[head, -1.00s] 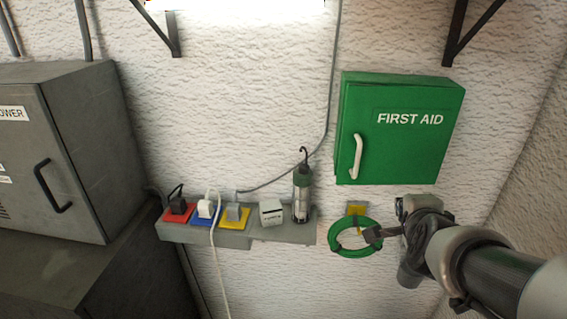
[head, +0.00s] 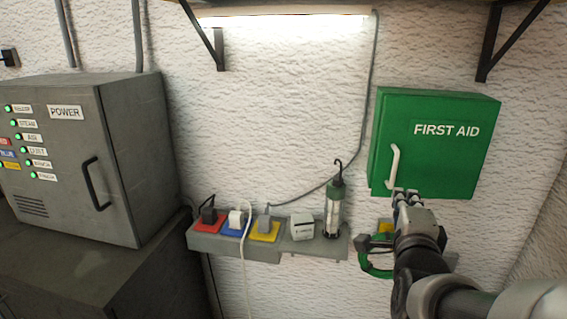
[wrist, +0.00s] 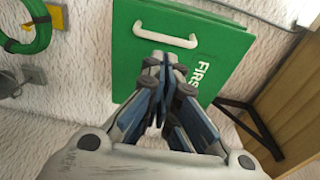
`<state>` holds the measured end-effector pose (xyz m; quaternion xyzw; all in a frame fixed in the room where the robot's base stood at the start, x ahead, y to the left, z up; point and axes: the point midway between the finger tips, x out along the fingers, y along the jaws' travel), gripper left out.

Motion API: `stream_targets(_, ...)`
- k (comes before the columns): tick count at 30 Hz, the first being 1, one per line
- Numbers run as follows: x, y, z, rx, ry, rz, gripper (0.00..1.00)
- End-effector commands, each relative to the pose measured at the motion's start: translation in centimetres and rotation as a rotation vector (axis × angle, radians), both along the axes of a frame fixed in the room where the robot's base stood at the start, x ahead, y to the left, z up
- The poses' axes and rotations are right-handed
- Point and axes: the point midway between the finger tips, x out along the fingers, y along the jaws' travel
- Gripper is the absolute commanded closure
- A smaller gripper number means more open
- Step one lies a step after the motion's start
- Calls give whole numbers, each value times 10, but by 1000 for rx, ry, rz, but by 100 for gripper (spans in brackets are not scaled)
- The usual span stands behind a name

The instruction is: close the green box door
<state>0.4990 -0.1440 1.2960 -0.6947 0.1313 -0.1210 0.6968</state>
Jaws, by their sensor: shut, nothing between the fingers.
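The green first aid box (head: 378,140) hangs on the white wall at the right of the head view. Its door (head: 450,160) has "FIRST AID" lettering and lies close over the box front; I cannot tell whether a small gap remains. The white handle (head: 393,166) is near the door's left edge and shows whole in the wrist view (wrist: 165,36). My gripper (head: 402,193) is shut and empty, in front of the door's lower left part, just below the handle. In the wrist view my fingertips (wrist: 163,62) overlap the door; contact is unclear.
A green hose coil (head: 374,267) hangs below the box, partly behind my arm. A grey shelf (head: 210,243) with coloured sockets, plugs and a lamp (head: 333,208) is to the left. A grey power cabinet (head: 130,170) stands far left. A bracket (head: 492,45) is above the box.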

Motion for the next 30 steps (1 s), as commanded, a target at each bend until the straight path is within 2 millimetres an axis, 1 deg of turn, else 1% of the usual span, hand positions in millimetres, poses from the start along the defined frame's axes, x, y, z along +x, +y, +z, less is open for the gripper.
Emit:
stream_targets(1,2,-1,6,1,6,-1,100)
stream_targets(4,7,-3,7,-2,5,-3,100)
stream_targets(12,15,-6,6,-2,6,-4,100)
stream_targets(20,19,-7,5,1,6,2,100)
stream_targets(24,46,-17,1,0,-1,1,100)
stream_targets(27,61,-23,0,0,0,1,100)
stream_targets(30,71,-26,1,-1,-2,2,100)
